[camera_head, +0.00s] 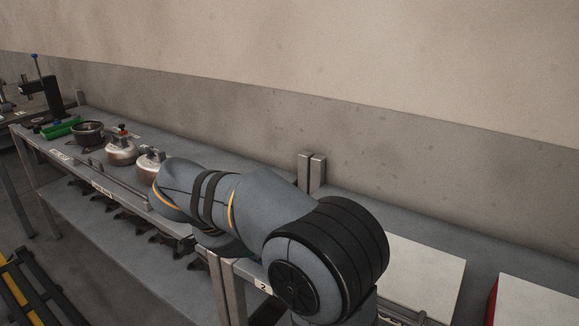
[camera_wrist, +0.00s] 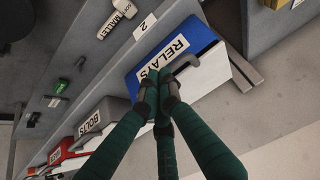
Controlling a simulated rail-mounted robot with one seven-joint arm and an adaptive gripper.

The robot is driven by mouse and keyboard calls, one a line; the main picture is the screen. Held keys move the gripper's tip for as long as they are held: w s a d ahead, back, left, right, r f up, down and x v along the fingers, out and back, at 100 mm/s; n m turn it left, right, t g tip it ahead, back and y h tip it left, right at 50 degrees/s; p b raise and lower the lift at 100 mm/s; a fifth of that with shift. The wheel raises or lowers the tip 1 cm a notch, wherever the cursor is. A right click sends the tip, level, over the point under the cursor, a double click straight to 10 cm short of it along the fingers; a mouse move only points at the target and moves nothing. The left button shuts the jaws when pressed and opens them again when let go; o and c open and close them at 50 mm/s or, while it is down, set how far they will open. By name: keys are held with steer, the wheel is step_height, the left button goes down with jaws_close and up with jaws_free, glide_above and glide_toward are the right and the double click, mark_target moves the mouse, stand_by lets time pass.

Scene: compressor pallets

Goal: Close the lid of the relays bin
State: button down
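The relays bin (camera_wrist: 165,58) shows in the wrist view as a blue front with a white "RELAYS" label. A white panel, seemingly its lid (camera_wrist: 214,72), lies along its right side, with a grey handle (camera_wrist: 186,63) at the edge. I cannot tell the lid's exact angle. My gripper (camera_wrist: 160,92) has its dark green fingers drawn together at the tips, with nothing seen between them. The tips overlap the lower edge of the bin and sit just below the handle; contact is unclear. In the head view my arm hides the gripper.
A grey bolts bin (camera_wrist: 98,118) and a red bin (camera_wrist: 70,148) stand beside the relays bin. In the head view, white lids (camera_head: 428,270) (camera_head: 537,302) lie at the right. Metal pots (camera_head: 121,151) stand on the left bench; posts (camera_head: 311,172) rise behind my arm.

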stand_by(0.5)
steer(key=s+a+f+p+v, duration=0.1)
steer(key=p+v, duration=0.4)
steer(key=v, duration=0.8)
steer(key=shift+s, duration=0.15)
steer(key=shift+f, duration=0.15)
steer(key=w+d+r+b+x, duration=0.1)
steer(key=b+x, duration=0.3)
steer(key=x, duration=0.8)
steer(key=shift+w+d, duration=0.15)
steer(key=shift+w, duration=0.25)
steer(key=shift+f+b, duration=0.2)
steer(key=shift+b, duration=0.15)
